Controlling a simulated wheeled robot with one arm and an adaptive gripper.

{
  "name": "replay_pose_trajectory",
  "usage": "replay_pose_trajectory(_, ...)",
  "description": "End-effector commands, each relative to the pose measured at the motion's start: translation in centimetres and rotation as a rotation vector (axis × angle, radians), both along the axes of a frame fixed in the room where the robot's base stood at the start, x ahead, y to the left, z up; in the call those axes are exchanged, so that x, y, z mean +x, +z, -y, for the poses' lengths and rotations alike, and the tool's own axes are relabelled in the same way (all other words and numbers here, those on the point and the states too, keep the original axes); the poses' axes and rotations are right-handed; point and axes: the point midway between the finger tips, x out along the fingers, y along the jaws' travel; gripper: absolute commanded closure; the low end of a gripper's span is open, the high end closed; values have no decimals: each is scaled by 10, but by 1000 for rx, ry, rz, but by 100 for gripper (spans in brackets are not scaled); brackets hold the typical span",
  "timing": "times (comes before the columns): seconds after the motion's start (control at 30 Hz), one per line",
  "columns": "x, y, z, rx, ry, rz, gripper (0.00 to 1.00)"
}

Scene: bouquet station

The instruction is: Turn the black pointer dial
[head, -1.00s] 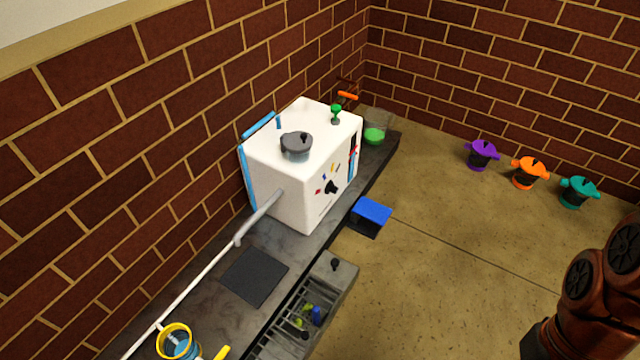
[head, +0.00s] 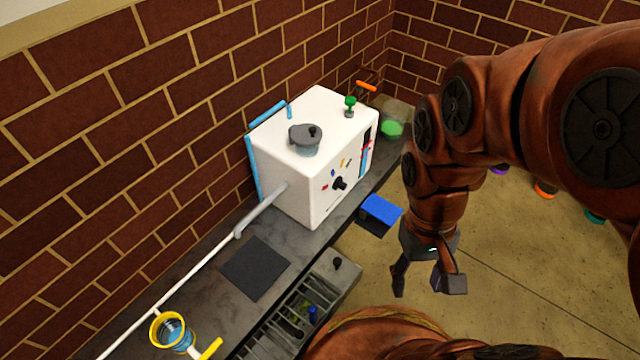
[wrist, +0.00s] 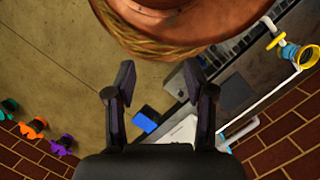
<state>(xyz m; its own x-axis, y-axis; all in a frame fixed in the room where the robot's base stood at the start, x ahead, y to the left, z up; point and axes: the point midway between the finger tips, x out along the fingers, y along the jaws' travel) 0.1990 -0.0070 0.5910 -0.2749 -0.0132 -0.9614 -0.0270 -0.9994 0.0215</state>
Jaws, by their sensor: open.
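The black pointer dial (head: 339,184) sits on the front face of the white box (head: 312,206), below several small coloured marks. The box stands on the dark counter against the brick wall. My gripper (head: 421,285) is open and empty, pointing down over the floor to the right of the box and apart from the dial. In the wrist view my gripper (wrist: 160,85) shows two spread fingers with nothing between them. A corner of the white box (wrist: 180,130) shows there behind the right finger; the dial cannot be made out in that view.
A blue block-like pedal (head: 381,209) juts from the counter front between the box and my arm. A grey lidded pot (head: 305,140) and a green knob (head: 350,101) are on the box top. A slotted rack (head: 300,305) and a dark mat (head: 255,268) are nearer.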

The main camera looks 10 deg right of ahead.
Motion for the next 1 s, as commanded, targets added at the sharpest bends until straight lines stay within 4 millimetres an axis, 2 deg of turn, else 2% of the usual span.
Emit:
replay_pose_trajectory(0.17, 59, -19, 37, -110, -130, 106, 46)
replay_pose_trajectory(0.3, 116, -35, 74, -203, -228, 222, 46)
replay_pose_trajectory(0.6, 227, -71, 149, -318, -397, 471, 46)
replay_pose_trajectory(0.8, 293, -100, 188, -321, -479, 632, 46)
replay_pose_trajectory(1.0, 352, -136, 215, -261, -546, 774, 46)
